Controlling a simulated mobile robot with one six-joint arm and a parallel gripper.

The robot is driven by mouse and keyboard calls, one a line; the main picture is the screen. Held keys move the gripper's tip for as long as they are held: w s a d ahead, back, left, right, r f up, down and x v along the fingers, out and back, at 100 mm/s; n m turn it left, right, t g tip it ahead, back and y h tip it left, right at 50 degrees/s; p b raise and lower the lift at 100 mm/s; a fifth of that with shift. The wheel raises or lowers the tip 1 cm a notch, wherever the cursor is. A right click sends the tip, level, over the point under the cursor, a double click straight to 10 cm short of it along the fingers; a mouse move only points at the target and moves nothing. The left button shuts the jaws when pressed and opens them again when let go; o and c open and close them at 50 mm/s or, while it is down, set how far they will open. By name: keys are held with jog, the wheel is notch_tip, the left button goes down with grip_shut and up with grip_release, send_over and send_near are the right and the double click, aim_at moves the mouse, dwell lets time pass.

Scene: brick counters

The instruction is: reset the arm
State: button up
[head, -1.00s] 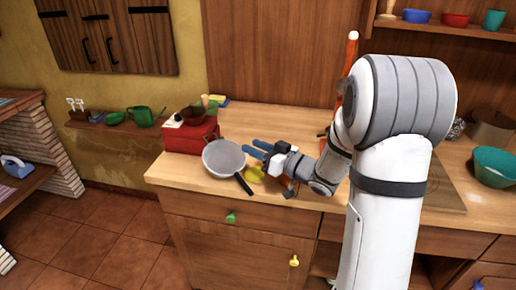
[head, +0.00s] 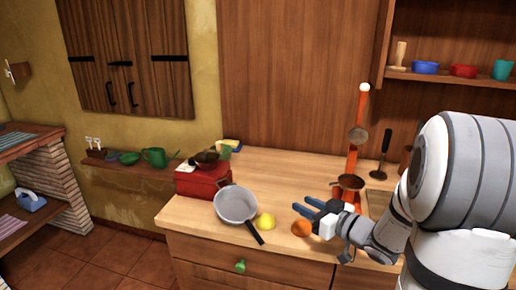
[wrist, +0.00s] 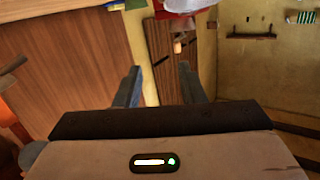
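My arm reaches in from the right in the head view. My gripper (head: 315,209) is above the wooden counter, its two blue fingers pointing left. In the wrist view the blue fingers (wrist: 158,86) stand apart with nothing between them, so it is open and empty. The wrist view looks past the fingers at the counter, a wooden panel and the yellow wall.
A grey pan (head: 236,204) sits at the counter's front left, beside a yellow fruit (head: 266,221). An orange fruit (head: 301,228) lies just below my gripper in the picture. A red box (head: 203,180) stands behind the pan. An orange utensil stand (head: 353,155) rises behind my gripper.

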jog(key=s+d+r+m+g+h+p, duration=0.25)
jog(key=d+m+h, duration=0.25)
jog(key=h, duration=0.6)
jog(key=s+a+g, duration=0.4)
jog(key=s, duration=0.5)
jog(key=s+a+m+g+y+p, duration=0.1)
jog(key=s+a+g, duration=0.3)
jog(key=s, duration=0.6)
jog(key=shift+a+f, duration=0.2)
jog(key=shift+f, duration=0.2)
jog(key=shift+s+g, duration=0.1)
jog(key=shift+g, duration=0.15)
jog(key=shift+c, duration=1.2)
